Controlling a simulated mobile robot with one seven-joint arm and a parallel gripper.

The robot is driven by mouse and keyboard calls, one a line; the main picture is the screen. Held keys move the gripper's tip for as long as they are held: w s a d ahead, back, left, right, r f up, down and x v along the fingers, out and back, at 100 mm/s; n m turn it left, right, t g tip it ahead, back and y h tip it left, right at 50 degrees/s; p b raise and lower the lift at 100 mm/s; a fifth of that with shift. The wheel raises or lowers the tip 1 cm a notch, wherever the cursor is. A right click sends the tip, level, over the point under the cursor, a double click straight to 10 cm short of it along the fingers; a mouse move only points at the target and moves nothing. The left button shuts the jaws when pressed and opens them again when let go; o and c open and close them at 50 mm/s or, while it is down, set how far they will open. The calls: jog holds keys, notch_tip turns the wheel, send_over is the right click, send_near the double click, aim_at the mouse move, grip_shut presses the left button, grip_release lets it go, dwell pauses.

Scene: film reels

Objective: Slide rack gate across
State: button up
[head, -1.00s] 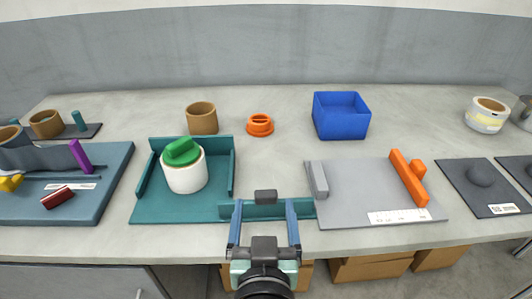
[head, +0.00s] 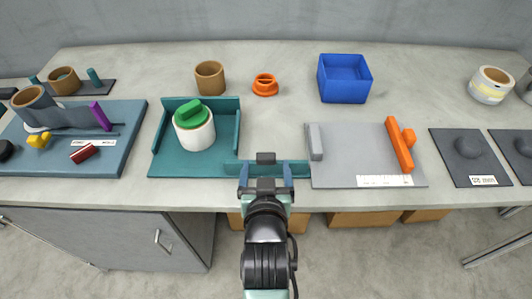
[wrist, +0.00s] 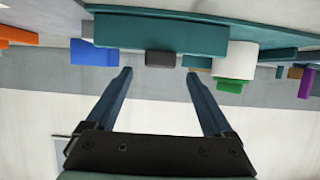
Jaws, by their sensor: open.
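The rack gate is a teal bar (head: 300,168) along the front edge, reaching right from the teal rack (head: 172,165) past the grey board's left edge. A dark grey knob (head: 266,158) stands at its middle. The rack holds a white cylinder (head: 196,137) with a green lid (head: 190,111). My gripper (head: 266,170) is open, its blue fingers on either side of the knob in the head view. In the wrist view, which looks upside down, the knob (wrist: 160,59) lies between and beyond the fingertips (wrist: 158,75). I cannot tell whether either finger touches it.
A grey board (head: 350,145) with an orange bar (head: 399,147) lies to the right. A blue board (head: 125,135) with small parts lies to the left. A blue box (head: 344,92), an orange ring (head: 265,86) and a brown cup (head: 210,79) stand behind.

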aim_at(266, 157)
jog(key=shift+x, duration=2.75)
grip_shut()
